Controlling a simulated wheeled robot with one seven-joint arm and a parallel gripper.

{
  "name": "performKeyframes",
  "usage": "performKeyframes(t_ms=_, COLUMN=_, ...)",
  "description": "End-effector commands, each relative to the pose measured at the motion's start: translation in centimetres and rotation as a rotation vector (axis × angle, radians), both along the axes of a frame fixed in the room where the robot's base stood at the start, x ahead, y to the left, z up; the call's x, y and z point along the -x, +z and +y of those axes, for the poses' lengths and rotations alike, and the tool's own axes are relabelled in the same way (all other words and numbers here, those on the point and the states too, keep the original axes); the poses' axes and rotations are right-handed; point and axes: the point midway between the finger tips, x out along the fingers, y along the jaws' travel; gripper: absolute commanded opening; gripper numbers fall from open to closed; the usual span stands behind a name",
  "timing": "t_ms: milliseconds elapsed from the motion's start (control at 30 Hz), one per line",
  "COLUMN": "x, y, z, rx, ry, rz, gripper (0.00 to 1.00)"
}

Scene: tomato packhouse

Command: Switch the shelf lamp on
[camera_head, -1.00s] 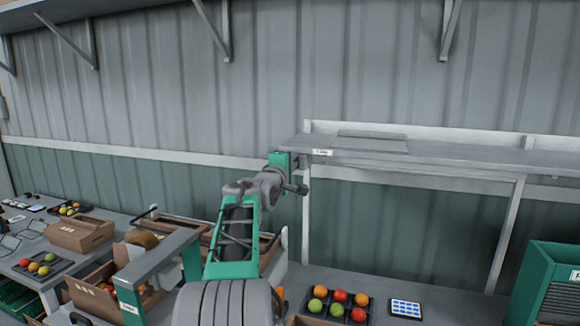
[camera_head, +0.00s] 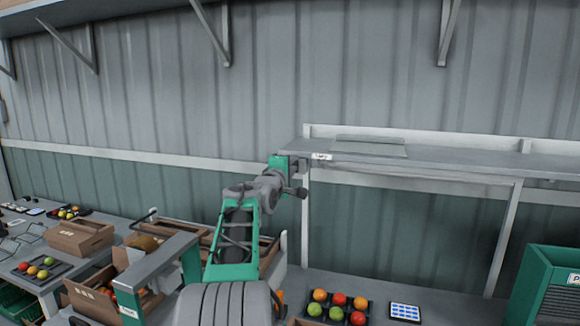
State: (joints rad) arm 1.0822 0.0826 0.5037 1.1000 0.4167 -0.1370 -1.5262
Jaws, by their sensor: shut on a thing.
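A grey shelf (camera_head: 440,163) is fixed to the wall at centre right. A small white label (camera_head: 321,156) sits on its front edge near the left end; its print is too small to read surely. My gripper (camera_head: 299,166) is at that left end, just left of and below the label. It is shut on a small part there, which the fingers and wrist mostly hide. I cannot tell a switch lever or its position. No lit lamp is visible; a thin flat grey panel (camera_head: 370,146) lies on the shelf top.
Below on the bench are a tray of tomatoes (camera_head: 326,297), a tablet (camera_head: 405,311) and a green machine (camera_head: 555,285). Cardboard boxes (camera_head: 80,238) and another tomato tray (camera_head: 62,270) stand at left.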

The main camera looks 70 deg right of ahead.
Motion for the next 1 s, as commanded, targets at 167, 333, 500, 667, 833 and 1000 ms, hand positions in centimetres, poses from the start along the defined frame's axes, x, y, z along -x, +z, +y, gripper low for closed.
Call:
performKeyframes(t_ms=167, x=0.0, y=1.3, z=-0.7, rx=0.022, ry=0.003, rz=-0.009, gripper=0.00)
performKeyframes(t_ms=333, x=0.1, y=0.9, z=-1.2, rx=0.018, ry=0.003, rz=-0.008, gripper=0.00)
performKeyframes(t_ms=500, x=0.1, y=0.4, z=-1.1, rx=0.016, ry=0.002, rz=-0.009, gripper=0.00)
performKeyframes(t_ms=667, x=0.3, y=0.4, z=2.3, rx=0.022, ry=0.002, rz=-0.010, gripper=0.00)
performKeyframes(t_ms=833, x=0.4, y=0.9, z=7.7, rx=0.021, ry=0.005, rz=-0.004, gripper=0.00)
performKeyframes(t_ms=1000, x=0.8, y=0.7, z=11.7, rx=0.015, ry=0.003, rz=-0.003, gripper=0.00)
